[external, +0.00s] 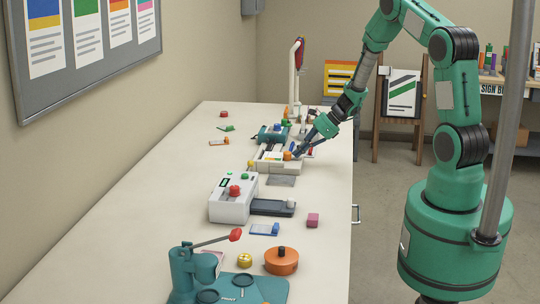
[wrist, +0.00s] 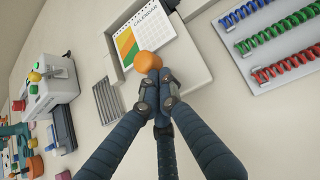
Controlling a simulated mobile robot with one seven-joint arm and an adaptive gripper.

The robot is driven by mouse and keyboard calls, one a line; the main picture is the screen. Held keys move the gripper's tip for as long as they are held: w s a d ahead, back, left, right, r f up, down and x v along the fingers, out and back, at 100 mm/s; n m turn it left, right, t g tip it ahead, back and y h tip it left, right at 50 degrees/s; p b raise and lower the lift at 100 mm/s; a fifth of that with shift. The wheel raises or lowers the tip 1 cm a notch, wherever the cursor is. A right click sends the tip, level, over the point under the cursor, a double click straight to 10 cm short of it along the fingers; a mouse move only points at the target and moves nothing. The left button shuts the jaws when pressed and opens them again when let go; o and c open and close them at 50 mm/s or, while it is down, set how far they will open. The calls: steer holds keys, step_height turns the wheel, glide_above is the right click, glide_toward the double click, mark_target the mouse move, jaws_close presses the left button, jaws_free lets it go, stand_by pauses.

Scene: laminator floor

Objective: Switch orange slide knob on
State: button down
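The orange knob (wrist: 148,64) is round and sits at the edge of a pale machine (wrist: 190,72). In the external view the knob (external: 287,155) shows on the right part of that low, pale machine (external: 283,168), near the table's right side. My gripper (wrist: 157,82) has its dark blue fingers drawn together, tips right against the near side of the knob in the wrist view. No gap shows between the tips, and the knob lies beyond them, not between them. In the external view my gripper (external: 296,153) reaches down from the right. Contact cannot be told for certain.
A calendar sheet (wrist: 138,38) lies on the machine. A grey board with coloured binding coils (wrist: 285,50) is at the right. A white machine with a red button (external: 232,200) and a dark tray (external: 272,207) stand nearer the camera. The table's left side is mostly clear.

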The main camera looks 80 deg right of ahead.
steer(key=shift+s, duration=0.1)
steer(key=shift+s+d, duration=0.15)
steer(key=shift+s, duration=0.4)
steer(key=s, duration=0.3)
steer(key=shift+s+d+r, duration=0.1)
steer(key=shift+d+r, duration=0.2)
steer(key=a+p+v, duration=0.1)
steer(key=v, duration=0.8)
steer(key=shift+s+d+p, duration=0.2)
steer(key=shift+d+p, duration=0.2)
